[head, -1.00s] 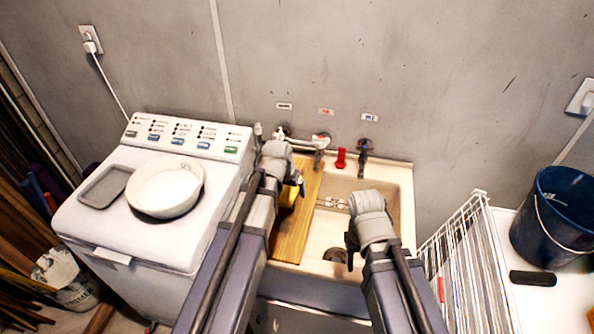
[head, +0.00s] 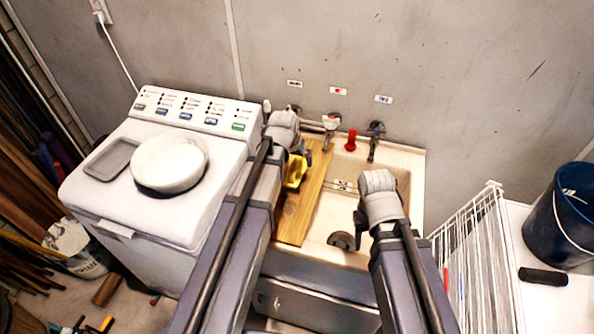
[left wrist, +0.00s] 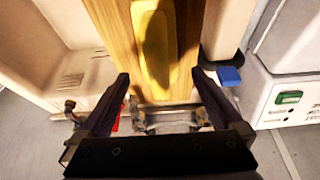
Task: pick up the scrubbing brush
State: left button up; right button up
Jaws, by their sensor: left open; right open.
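A yellow oblong object (head: 295,172), which I take to be the scrubbing brush, lies on the wooden board (head: 291,225) laid over the left side of the sink. My left gripper (head: 300,150) is at the board, close to the yellow object and partly covering it. In the left wrist view the yellow object (left wrist: 153,55) lies along the board (left wrist: 106,18) with a dark shadow on it. My left gripper (left wrist: 160,82) is open, with its fingers apart and nothing held between them. My right gripper (head: 362,212) is over the sink basin; its fingertips are mostly hidden.
The sink (head: 410,195) has taps (head: 374,140) and a red object (head: 350,140) along its back. A washing machine (head: 130,210) with a white basin (head: 169,163) stands left. A white rack (head: 470,265), blue bucket (head: 565,225) and dark cylinder (head: 543,277) are right.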

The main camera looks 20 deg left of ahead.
pick_arm(q)
jog(key=shift+b+x, duration=2.4)
jog(key=shift+x, duration=0.25)
pick_arm(e)
jog(key=shift+f, duration=2.45)
pick_arm(q)
jog(key=shift+s+r, duration=0.1)
pick_arm(e)
jog(key=shift+r, duration=0.1)
pick_arm(q)
jog(key=c, duration=1.4)
jog(key=shift+r, duration=0.1)
pick_arm(e)
jog(key=shift+r, duration=0.1)
pick_arm(q)
notch_tip(320, 180, up, 10)
jog(key=p, duration=1)
pick_arm(e)
notch_tip(320, 180, up, 10)
